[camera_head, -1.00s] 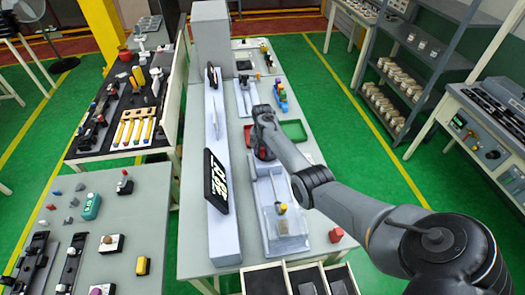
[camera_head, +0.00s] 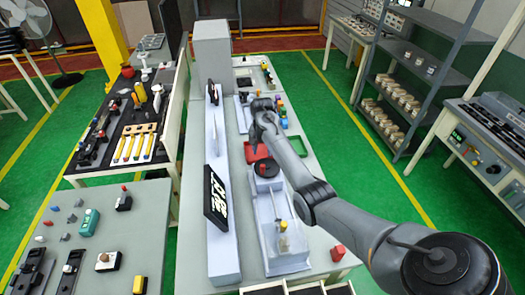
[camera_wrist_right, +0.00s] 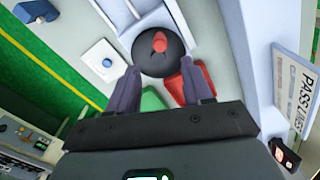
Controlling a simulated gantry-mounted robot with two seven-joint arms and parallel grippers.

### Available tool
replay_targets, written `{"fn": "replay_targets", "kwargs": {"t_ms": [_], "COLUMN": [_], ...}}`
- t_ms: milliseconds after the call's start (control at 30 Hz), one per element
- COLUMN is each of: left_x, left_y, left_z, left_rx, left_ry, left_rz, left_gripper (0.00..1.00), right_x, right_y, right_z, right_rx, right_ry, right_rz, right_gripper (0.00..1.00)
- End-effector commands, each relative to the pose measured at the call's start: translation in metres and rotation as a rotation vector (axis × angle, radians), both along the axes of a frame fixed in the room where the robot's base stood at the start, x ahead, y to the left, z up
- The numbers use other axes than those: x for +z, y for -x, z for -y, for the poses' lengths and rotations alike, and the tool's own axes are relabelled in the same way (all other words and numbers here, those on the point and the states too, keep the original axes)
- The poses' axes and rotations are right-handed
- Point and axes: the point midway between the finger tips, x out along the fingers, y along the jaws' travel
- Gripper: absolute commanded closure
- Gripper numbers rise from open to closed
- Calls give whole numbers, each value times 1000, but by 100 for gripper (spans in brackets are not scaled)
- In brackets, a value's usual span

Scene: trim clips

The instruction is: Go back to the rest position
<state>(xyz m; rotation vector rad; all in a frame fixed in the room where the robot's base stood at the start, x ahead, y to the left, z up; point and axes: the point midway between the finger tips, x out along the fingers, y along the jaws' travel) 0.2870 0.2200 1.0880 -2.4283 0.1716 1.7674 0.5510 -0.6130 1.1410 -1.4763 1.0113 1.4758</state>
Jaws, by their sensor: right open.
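My right gripper (camera_head: 257,138) is over the middle of the long grey table (camera_head: 225,272). In the right wrist view its two fingers (camera_wrist_right: 161,88) are spread apart with nothing between them. Just beyond the fingertips is a round black piece with a red knob (camera_wrist_right: 158,44). In the head view this black piece (camera_head: 267,169) sits on the far part of the pale fixture (camera_head: 290,262), apart from the gripper. My left gripper is in neither view.
A red tray (camera_head: 252,155) and a green tray (camera_head: 298,147) lie by the gripper. A tall pale rail with a black panel (camera_head: 216,196) stands to the left. A red block (camera_head: 337,253) is at the near right.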

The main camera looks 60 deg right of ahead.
Motion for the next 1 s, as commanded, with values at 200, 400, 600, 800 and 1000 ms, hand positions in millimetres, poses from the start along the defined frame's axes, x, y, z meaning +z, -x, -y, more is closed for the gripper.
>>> {"fn": "replay_targets", "kwargs": {"t_ms": [200, 400, 600, 800, 1000], "left_x": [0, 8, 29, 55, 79], "left_y": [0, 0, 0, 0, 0], "left_z": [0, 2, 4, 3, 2], "left_rx": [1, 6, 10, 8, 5], "left_ry": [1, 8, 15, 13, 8], "left_rz": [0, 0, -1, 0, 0], "left_gripper": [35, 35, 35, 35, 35], "right_x": [0, -5, -20, -35, -28], "right_y": [0, 6, 26, 70, 139], "right_z": [0, -9, -51, -139, -248], "right_rx": [1, 61, 288, 642, 983], "right_ry": [1, 50, 182, 287, 295], "right_rz": [-1, -10, -29, -21, 45], "right_gripper": [50, 50, 50, 50, 50]}}
